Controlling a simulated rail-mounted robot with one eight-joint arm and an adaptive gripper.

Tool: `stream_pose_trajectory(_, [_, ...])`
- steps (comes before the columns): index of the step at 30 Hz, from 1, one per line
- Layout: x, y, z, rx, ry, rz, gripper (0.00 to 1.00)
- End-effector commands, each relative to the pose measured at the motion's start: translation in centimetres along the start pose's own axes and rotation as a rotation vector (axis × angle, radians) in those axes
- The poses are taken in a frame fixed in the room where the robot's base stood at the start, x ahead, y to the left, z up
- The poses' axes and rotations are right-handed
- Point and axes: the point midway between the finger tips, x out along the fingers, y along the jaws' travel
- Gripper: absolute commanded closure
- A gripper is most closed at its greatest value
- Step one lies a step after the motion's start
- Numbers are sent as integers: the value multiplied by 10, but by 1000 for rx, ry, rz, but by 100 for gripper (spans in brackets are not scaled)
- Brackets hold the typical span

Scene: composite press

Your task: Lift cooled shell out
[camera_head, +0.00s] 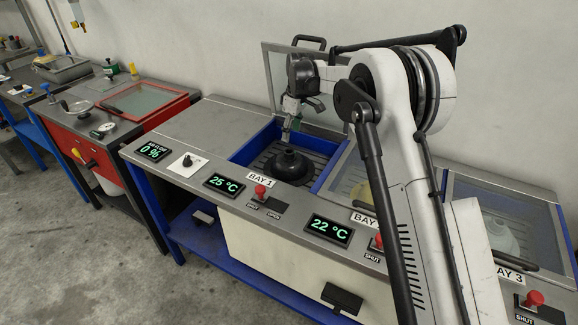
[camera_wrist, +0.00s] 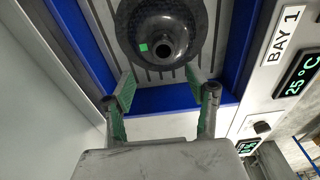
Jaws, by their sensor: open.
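The shell (camera_head: 291,164) is a black dome with a narrow round neck on top, resting on the slatted floor of the blue-walled bay 1 (camera_head: 246,151). In the wrist view the shell (camera_wrist: 143,20) carries a small green square beside the open neck. My gripper (camera_head: 289,122) is above the bay, reaching down toward the shell. In the wrist view my gripper (camera_wrist: 160,80) is open and empty, its two green-padded fingers apart near the shell's lower edge. Whether the fingers touch it cannot be told. The bay 1 display (camera_head: 225,184) reads 25 °C.
The bay 1 lid (camera_head: 283,67) stands raised behind the bay. Bay 2, partly hidden by my arm, and bay 3 (camera_head: 500,187) have glass lids lowered. Bare steel worktop (camera_head: 205,122) lies left of bay 1.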

Motion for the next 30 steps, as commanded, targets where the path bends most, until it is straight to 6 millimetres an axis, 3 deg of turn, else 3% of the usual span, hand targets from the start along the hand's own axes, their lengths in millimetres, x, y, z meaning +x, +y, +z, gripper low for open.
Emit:
stream_pose_trajectory(6, [33,0,0,0,0,0,48])
stream_pose_trajectory(14, [45,-1,1,0,0,0,48])
stream_pose_trajectory(24, [87,-6,6,0,0,0,48])
stream_pose_trajectory(30, [92,-7,6,0,0,0,48])
